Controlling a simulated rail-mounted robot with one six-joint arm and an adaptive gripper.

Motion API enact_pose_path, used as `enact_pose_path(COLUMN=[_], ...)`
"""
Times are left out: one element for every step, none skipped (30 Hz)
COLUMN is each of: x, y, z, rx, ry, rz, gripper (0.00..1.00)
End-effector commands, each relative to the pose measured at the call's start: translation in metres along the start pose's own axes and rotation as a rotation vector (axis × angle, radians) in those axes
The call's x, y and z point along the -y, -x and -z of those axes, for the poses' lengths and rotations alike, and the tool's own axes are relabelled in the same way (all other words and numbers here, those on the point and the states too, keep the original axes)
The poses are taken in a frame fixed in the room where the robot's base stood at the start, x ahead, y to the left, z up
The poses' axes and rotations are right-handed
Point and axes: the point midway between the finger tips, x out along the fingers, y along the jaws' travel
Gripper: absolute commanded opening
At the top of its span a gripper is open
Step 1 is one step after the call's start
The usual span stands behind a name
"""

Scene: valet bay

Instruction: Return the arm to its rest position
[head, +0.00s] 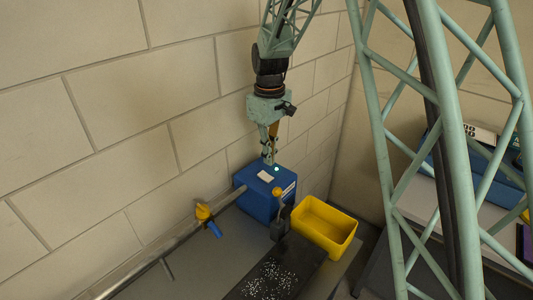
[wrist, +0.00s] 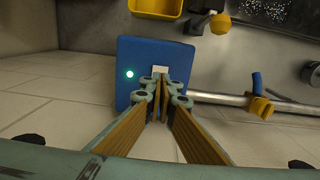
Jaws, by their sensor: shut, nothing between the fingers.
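My gripper (head: 269,160) hangs from the arm, pointing down, just above the blue box (head: 259,199) by the wall. In the wrist view my gripper (wrist: 160,112) has its fingertips together and holds nothing. The blue box (wrist: 127,62) lies beyond the fingertips, with a green light and a pale label on top. I cannot tell whether the fingertips touch it.
A yellow bin (head: 325,231) stands right of the blue box. A pipe with a yellow-and-blue valve (head: 207,217) runs along the block wall (head: 130,120). A dark speckled panel (head: 272,275) lies in front. Green lattice framework crosses the right side.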

Motion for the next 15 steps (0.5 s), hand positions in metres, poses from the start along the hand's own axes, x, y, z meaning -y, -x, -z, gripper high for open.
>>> enact_pose_path(x=[0.000, 0.000, 0.000, 0.000, 0.000, 0.000, 0.000, 0.000, 0.000, 0.000, 0.000, 0.000, 0.001, 0.001, 0.001], y=[0.000, 0.000, 0.000, 0.000, 0.000, 0.002, 0.003, 0.004, 0.006, 0.009, 0.011, 0.014, 0.017, 0.020, 0.025], z=[0.000, 0.000, 0.000, 0.000, 0.000, -0.001, -0.002, -0.003, -0.005, -0.006, -0.009, -0.012, -0.015, -0.017, -0.021], rx=[0.000, 0.000, 0.000, 0.000, 0.000, -0.001, -0.002, -0.003, -0.004, -0.006, -0.008, -0.009, -0.010, -0.012, -0.015], ry=[0.000, 0.000, 0.000, 0.000, 0.000, -0.002, -0.004, -0.006, -0.010, -0.013, -0.017, -0.023, -0.028, -0.034, -0.043], rz=[0.000, 0.000, 0.000, 0.000, 0.000, -0.001, -0.001, -0.002, -0.003, -0.004, -0.005, -0.006, -0.007, -0.008, -0.010], gripper=[0.00, 0.00, 0.00, 0.00, 0.00, 0.00, 0.00, 0.00, 0.00, 0.00, 0.00, 0.00, 0.00, 0.00, 0.00])
